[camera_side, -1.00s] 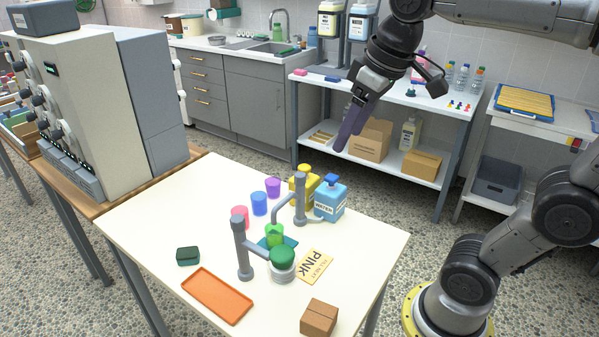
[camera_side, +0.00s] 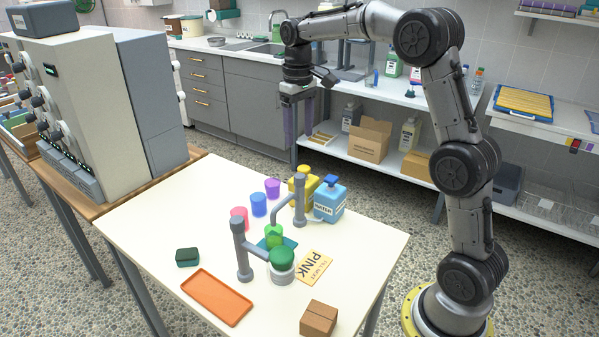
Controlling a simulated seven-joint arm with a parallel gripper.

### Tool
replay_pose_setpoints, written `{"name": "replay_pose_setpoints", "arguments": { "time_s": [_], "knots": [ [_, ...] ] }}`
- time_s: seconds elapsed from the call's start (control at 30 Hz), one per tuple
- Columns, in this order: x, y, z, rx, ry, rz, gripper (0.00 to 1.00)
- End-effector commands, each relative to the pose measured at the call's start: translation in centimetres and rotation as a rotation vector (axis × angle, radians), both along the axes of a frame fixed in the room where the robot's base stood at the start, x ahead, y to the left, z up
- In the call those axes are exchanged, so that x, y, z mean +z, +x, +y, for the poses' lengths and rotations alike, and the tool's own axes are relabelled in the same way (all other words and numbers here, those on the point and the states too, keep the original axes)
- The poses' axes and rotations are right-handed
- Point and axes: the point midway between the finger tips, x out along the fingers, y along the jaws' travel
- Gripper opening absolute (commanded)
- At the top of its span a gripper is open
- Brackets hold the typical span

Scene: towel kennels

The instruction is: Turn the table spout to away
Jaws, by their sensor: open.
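The table spout is a grey upright post (camera_side: 300,203) with a curved pipe (camera_side: 283,204) that bends left and down, its end over or near a green cup (camera_side: 275,237). The green cup is on a teal pad (camera_side: 291,241). A second grey post (camera_side: 241,252) stands nearer, with an arm reaching right to a green dome on a grey round base (camera_side: 282,272). My gripper (camera_side: 299,136) is open and empty, fingers pointing down, seen above and behind the spout in the picture. It touches nothing on the table.
Pink (camera_side: 239,217), blue (camera_side: 258,204) and purple (camera_side: 272,188) cups stand left of the spout. A yellow bottle (camera_side: 297,183) and a blue bottle (camera_side: 329,203) are close behind and right. A PINK card (camera_side: 314,267), orange tray (camera_side: 216,297), sponge (camera_side: 188,257) and box (camera_side: 319,318) lie nearer.

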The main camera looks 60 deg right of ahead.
Motion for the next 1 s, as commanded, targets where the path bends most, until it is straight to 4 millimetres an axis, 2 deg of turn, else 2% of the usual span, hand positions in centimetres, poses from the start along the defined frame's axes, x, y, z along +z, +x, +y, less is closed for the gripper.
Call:
{"name": "replay_pose_setpoints", "arguments": {
  "time_s": [0.3,0.53,0.73,1.0],
  "knots": [
    [-6.3,-0.2,0.0,0.001,0.002,0.005,0.69],
    [-10.1,-0.1,-0.1,0.001,0.001,0.004,0.69],
    [-11.7,-0.1,-0.1,0.001,0.000,0.000,0.69],
    [-12.0,-0.1,-0.1,0.001,0.000,0.000,0.69]
  ]
}}
